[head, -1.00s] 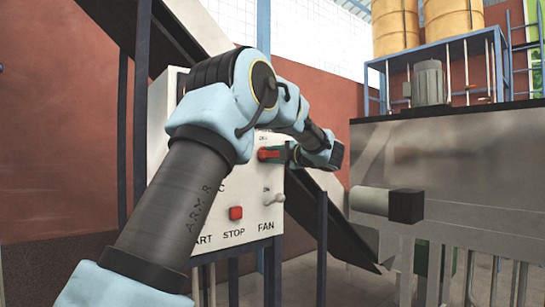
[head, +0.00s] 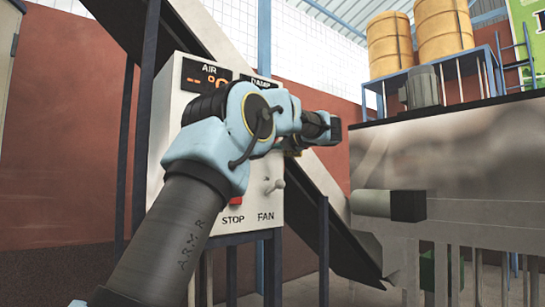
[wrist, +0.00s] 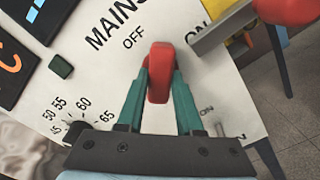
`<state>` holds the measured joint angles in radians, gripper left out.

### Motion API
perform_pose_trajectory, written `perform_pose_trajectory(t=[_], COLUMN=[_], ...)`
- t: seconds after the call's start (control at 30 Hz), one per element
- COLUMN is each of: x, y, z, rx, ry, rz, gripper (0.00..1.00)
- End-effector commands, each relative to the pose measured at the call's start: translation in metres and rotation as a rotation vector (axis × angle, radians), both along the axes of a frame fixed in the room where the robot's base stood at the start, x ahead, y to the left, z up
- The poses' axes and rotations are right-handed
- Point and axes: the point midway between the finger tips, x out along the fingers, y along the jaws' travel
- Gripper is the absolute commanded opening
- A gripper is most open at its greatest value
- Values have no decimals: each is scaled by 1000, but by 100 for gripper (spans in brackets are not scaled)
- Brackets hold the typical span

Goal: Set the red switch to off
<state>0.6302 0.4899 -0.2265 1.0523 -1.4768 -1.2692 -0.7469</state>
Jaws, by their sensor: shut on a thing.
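The red switch (wrist: 160,66) is a rounded red handle in the wrist view. My gripper (wrist: 160,88) has its green fingers on both sides of it, shut on it. The handle points up in that view, with its tip just beside and below the printed OFF label (wrist: 134,37), under the word MAINS. An ON label (wrist: 206,109) is to the right of the fingers. In the head view my arm hides the switch and most of the gripper, in front of the pale control panel (head: 170,110).
A small dark green button (wrist: 61,66) and a numbered dial (wrist: 76,128) lie left of the gripper. The head view shows a FAN toggle (head: 273,186) and a red STOP button (head: 236,201) below my arm.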

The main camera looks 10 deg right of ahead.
Motion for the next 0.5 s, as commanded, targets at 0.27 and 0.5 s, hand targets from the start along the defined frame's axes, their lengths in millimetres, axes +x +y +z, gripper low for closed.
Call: perform_pose_trajectory(t=[0.27,0.5], x=[1,1], y=[0,0], z=[-7,-6], rx=[-240,-437], ry=[-112,-204], rz=[1,2], gripper=[0,0])
